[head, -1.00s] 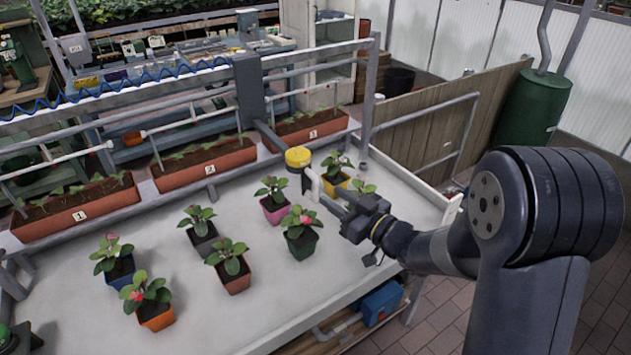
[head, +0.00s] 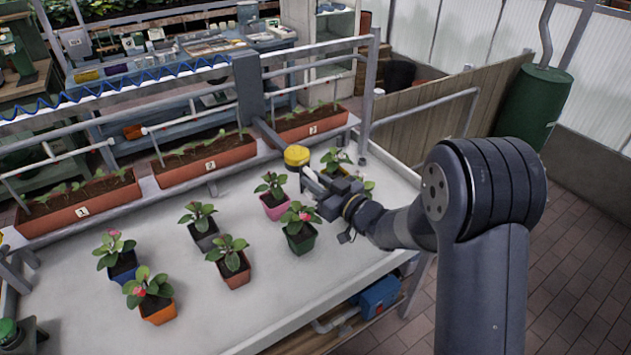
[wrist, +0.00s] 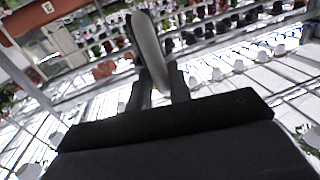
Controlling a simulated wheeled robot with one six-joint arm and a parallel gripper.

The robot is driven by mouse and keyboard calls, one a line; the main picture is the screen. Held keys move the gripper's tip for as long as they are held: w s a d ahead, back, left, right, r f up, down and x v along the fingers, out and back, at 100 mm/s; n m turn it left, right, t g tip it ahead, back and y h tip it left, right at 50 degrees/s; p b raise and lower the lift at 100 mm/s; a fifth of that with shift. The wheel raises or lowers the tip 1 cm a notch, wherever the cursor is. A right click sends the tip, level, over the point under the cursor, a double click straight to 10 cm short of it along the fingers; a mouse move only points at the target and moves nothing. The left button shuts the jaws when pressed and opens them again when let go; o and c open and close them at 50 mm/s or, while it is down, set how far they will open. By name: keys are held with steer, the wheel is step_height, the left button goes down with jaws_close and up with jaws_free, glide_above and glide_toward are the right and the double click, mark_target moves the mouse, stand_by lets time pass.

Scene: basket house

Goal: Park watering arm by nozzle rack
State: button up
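The grey watering arm (head: 272,136) reaches from a post on the rail over the bench. Its end has a yellow cap (head: 297,156) and a pale handle (head: 312,180) below it, near the potted plants. My gripper (head: 322,191) is at this handle, above the plants. In the wrist view the pale handle (wrist: 149,48) rises from between the two dark fingers (wrist: 158,90). Whether they clamp it or only stand around it is not clear. I cannot make out a nozzle rack for certain.
A pink pot (head: 275,208), a dark green pot (head: 299,240) and a yellow pot (head: 335,173) stand close around my gripper. Several more pots are on the white bench (head: 230,318) to the left. Terracotta troughs (head: 207,162) line the back under grey rails.

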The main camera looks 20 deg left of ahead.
jaws_close()
steer(key=shift+s, duration=0.1)
steer(key=shift+a, duration=0.1)
